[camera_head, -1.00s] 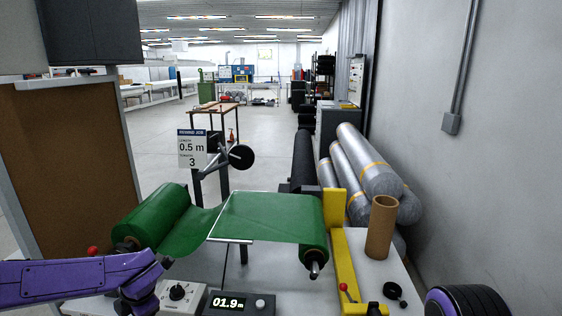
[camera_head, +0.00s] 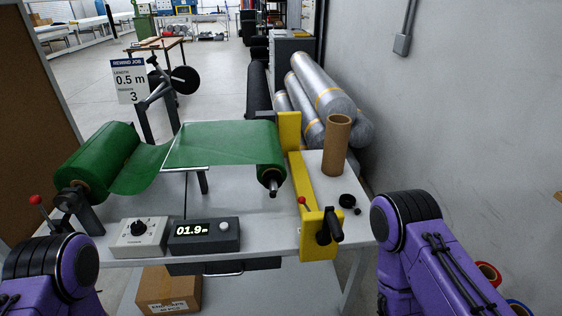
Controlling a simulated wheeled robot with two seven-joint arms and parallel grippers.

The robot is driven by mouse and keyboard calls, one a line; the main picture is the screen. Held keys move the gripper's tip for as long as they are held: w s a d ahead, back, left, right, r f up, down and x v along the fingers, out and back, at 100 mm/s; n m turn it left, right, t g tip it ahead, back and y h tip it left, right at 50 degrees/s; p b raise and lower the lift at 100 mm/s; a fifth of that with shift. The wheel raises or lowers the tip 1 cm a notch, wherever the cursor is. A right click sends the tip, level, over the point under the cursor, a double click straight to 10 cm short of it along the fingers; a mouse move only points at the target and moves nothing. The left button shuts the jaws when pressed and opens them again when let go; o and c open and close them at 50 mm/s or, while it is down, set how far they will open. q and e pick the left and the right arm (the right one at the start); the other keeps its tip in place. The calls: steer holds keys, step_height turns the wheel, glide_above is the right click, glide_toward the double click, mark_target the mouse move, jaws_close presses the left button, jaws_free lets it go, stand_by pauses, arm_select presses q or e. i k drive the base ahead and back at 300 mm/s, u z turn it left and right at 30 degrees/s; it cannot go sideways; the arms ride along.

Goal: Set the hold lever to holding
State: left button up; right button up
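Two red-knobbed levers show in the head view. One lever (camera_head: 35,201) stands at the left end of the bench beside the green roll's mount. The other lever (camera_head: 303,203) rises from the yellow bracket (camera_head: 319,215) on the right, by a black crank handle (camera_head: 331,227). I cannot tell from labels which is the hold lever. Green film runs from the left roll (camera_head: 97,160) to the right roll (camera_head: 268,160). My purple arms show at the lower left and lower right corners. Both grippers are out of view.
A dial box (camera_head: 138,236) and a counter reading 01.9 m (camera_head: 206,235) sit at the bench front. A cardboard tube (camera_head: 336,145) stands on the right. A sign (camera_head: 129,81) reads 0.5 m and 3. Silver rolls (camera_head: 322,88) lie by the wall. A box (camera_head: 168,290) is under the bench.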

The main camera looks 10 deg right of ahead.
mark_target(301, 199)
steer(key=z, duration=1.4)
steer(key=k, duration=0.8)
steer(key=u, duration=1.1)
steer(key=i, duration=0.5)
steer(key=u, duration=0.1)
